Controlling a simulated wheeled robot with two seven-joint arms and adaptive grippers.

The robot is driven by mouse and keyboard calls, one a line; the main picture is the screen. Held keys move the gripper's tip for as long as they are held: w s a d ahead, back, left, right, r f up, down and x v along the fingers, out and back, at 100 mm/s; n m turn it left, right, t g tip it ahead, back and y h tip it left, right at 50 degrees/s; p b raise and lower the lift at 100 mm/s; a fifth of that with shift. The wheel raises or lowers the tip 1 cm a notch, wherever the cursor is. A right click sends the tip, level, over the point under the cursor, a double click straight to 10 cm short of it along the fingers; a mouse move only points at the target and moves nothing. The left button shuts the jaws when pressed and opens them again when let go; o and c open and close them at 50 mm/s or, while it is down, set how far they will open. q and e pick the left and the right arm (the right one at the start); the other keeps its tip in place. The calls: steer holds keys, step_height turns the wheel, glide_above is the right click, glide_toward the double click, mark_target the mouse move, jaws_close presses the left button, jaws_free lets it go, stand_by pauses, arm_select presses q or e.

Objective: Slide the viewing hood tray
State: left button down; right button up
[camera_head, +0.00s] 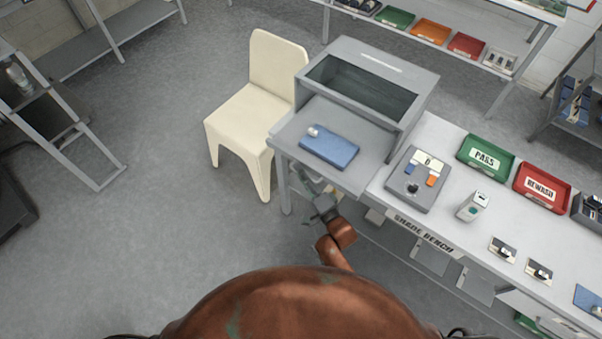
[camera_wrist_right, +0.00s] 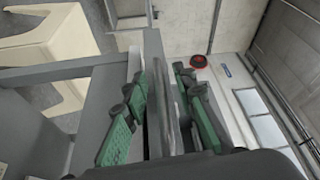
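The grey viewing hood (camera_head: 322,74) with a dark window stands at the left end of the bench. Its flat grey tray (camera_head: 365,170) sticks out at the front, with a blue pad (camera_head: 331,150) and a small pale item lying on it. My right gripper (camera_head: 306,184) is low at the tray's front edge. In the right wrist view its two fingers (camera_wrist_right: 160,80) stand apart, on either side of a thin grey upright plate. I cannot tell whether they touch that plate. My left gripper is not in view.
A cream chair (camera_head: 272,57) stands left of the hood, close to the tray. On the bench (camera_head: 440,215) are a grey device (camera_head: 402,196), a green PASS tray (camera_head: 470,168) and a red REWASH tray (camera_head: 525,198). The floor at left is mostly free.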

jaws_close()
stand_by(0.4)
